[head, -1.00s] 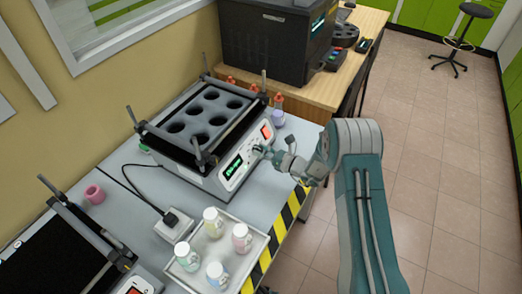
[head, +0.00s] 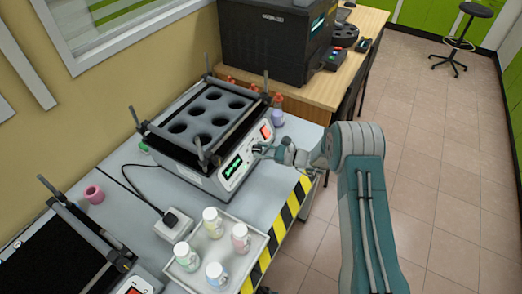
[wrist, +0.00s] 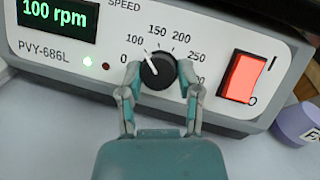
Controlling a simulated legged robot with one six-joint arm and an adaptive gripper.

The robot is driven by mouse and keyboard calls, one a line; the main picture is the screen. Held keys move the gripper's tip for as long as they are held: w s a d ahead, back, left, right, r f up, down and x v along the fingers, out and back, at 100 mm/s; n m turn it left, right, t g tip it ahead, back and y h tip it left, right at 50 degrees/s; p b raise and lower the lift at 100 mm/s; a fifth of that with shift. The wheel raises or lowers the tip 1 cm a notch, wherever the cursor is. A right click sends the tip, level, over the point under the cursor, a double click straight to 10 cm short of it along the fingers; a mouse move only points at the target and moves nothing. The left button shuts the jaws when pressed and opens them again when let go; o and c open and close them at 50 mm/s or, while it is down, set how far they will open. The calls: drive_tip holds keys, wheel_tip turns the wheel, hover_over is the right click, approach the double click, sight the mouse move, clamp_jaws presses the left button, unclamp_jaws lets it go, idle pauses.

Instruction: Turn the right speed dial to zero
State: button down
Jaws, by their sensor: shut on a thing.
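The black speed dial (wrist: 158,72) is on the front panel of the right shaker (head: 228,170), beside a scale marked from 0 up past 250. The green display (wrist: 56,18) reads 100 rpm. My gripper (wrist: 159,80) has one finger on each side of the dial and is shut on it. In the head view my gripper (head: 263,152) meets the panel, and the dial is mostly hidden there.
A lit red switch (wrist: 243,77) is just right of the dial. A purple-capped bottle (head: 277,115) stands by the shaker's right end. A second shaker (head: 105,240) is at lower left.

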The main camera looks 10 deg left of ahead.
drive_tip(key=n+g, duration=0.1)
drive_tip(key=n, duration=0.2)
drive_tip(key=n+g+h, duration=0.1)
drive_tip(key=n+g, duration=0.1)
drive_tip(key=n, duration=0.1)
drive_tip(key=shift+a+r, duration=0.1)
drive_tip(key=shift+r, duration=0.05)
drive_tip(key=n+g+h, duration=0.1)
drive_tip(key=n, duration=0.3)
drive_tip(key=shift+n+h, duration=0.3)
drive_tip(key=shift+h, duration=0.1)
drive_tip(key=shift+n+g, duration=0.3)
drive_tip(key=shift+g, duration=0.1)
drive_tip(key=shift+c, duration=1.6)
unclamp_jaws()
drive_tip(key=shift+a, duration=0.1)
drive_tip(key=v, duration=1.2)
